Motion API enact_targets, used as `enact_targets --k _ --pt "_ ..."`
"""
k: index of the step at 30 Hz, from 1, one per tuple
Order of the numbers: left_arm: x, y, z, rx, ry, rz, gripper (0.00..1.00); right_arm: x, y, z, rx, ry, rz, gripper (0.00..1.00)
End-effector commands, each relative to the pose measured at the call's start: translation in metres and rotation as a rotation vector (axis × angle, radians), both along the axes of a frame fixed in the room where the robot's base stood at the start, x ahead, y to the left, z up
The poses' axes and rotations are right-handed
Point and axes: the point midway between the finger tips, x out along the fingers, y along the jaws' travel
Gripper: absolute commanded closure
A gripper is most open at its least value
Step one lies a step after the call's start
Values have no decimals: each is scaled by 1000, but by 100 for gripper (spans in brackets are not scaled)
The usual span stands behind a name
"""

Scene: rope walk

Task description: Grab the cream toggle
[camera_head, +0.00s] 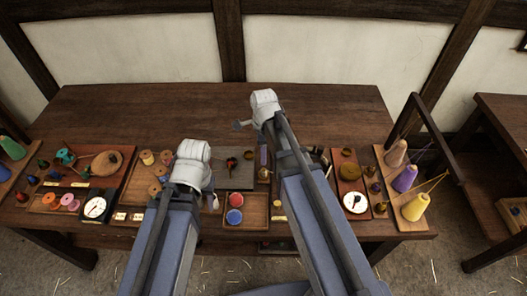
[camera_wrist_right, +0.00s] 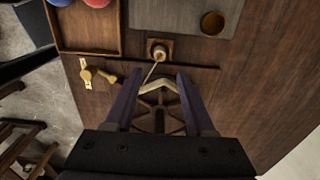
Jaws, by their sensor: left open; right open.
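A pale bent bar, which looks like the cream toggle (camera_wrist_right: 154,85), shows in the right wrist view at the end of a thin pale cord. The cord runs to a brass fitting (camera_wrist_right: 158,50) on a square base. My right gripper (camera_wrist_right: 158,80) is open, one finger on each side of the bar; I cannot tell whether they touch it. In the head view my right arm hides this gripper and the toggle. My left gripper (camera_head: 213,201) is open beside the small tray, mostly hidden by its own arm.
A wooden tray (camera_wrist_right: 119,40) with red and blue discs and a grey mat (camera_head: 238,184) are close by. Cones of yarn (camera_head: 404,179) stand at the right. The table's back (camera_head: 180,105) is clear.

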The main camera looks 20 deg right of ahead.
Motion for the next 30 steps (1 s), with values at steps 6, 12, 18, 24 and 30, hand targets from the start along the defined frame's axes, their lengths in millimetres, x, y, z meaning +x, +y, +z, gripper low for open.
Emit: enact_targets --k 6,12,18,24,30 --pt "0 0 -34 0 0 0 50 0 0 -34 0 0 0 45" --pt "0 0 -63 0 0 0 50 0 0 -63 0 0 0 45" --pt "0 0 -88 0 0 0 50 0 0 -88 0 0 0 45" --pt "0 0 -98 0 0 0 50 0 0 -97 0 0 0 45" --pt "0 0 -96 0 0 0 50 0 0 -96 0 0 0 45"
